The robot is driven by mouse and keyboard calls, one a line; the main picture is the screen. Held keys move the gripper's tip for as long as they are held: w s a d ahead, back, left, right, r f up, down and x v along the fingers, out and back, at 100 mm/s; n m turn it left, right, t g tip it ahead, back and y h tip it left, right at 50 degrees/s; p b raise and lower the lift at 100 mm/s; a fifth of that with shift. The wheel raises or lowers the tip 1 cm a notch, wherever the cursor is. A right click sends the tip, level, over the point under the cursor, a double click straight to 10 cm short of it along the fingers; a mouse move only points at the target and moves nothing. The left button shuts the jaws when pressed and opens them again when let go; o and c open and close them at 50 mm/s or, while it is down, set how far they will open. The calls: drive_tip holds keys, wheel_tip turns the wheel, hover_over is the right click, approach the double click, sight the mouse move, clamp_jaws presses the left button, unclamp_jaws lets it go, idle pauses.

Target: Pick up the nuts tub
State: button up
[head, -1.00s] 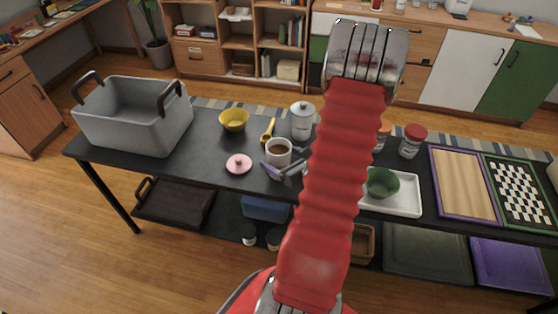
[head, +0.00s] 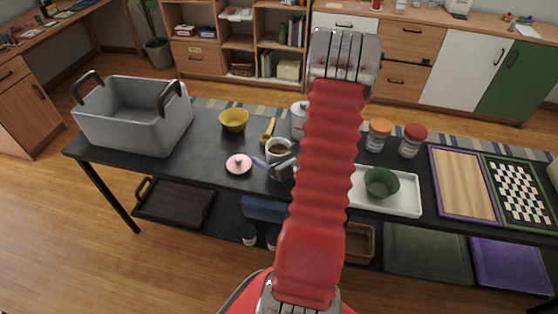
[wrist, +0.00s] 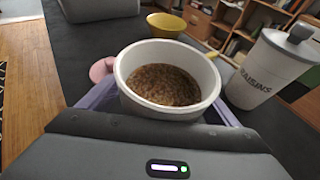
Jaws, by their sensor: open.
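The nuts tub (head: 279,151) is a white, open-topped tub with brown, granular contents; no label shows on it. It stands on the dark table in the head view and fills the middle of the wrist view (wrist: 168,103). My gripper (head: 271,165) is open at the tub's near side, low down. In the wrist view its pale purple fingers show to the left and right of the tub, partly hidden behind it. I cannot tell whether they touch it.
A white raisins canister (wrist: 262,75) stands close right of the tub. A pink lid (head: 238,163) lies to the left, a yellow bowl (head: 233,120) behind. A green bowl (head: 381,182) sits on a white tray (head: 408,203) at right. A grey bin (head: 135,120) stands far left.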

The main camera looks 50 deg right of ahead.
idle(0.4)
drive_tip(key=c, duration=1.4)
drive_tip(key=shift+r, duration=0.1)
drive_tip(key=shift+r, duration=4.95)
